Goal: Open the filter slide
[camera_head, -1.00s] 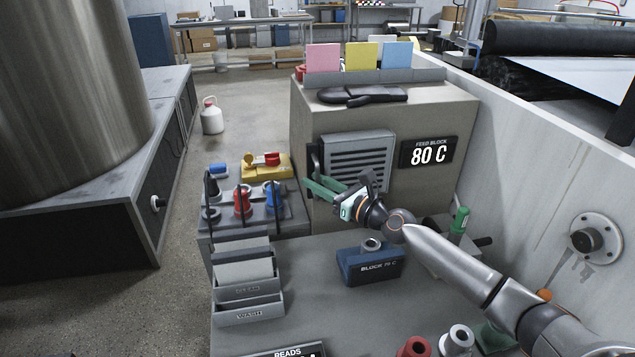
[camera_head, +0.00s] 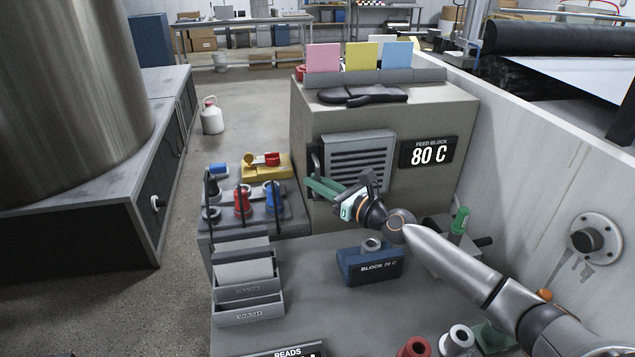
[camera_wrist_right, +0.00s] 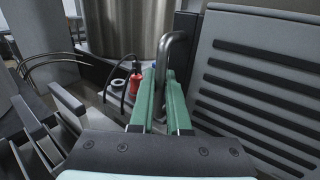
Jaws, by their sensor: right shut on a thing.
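The filter slide seems to be the grey louvred panel (camera_head: 358,157) on the front of the feed block cabinet; it also shows in the right wrist view (camera_wrist_right: 262,75). Its upright handle (camera_head: 314,160) is at its left edge, and shows as a bent grey bar in the right wrist view (camera_wrist_right: 176,45). My right gripper (camera_head: 312,186) reaches in from the right, in front of the panel's lower left. Its green fingers (camera_wrist_right: 160,95) are shut on the handle's lower part, with the bar between them. My left gripper is not in view.
A rack with red and blue valves (camera_head: 243,203) stands left of the cabinet (camera_head: 425,185). A wall (camera_head: 545,165) bounds the right side.

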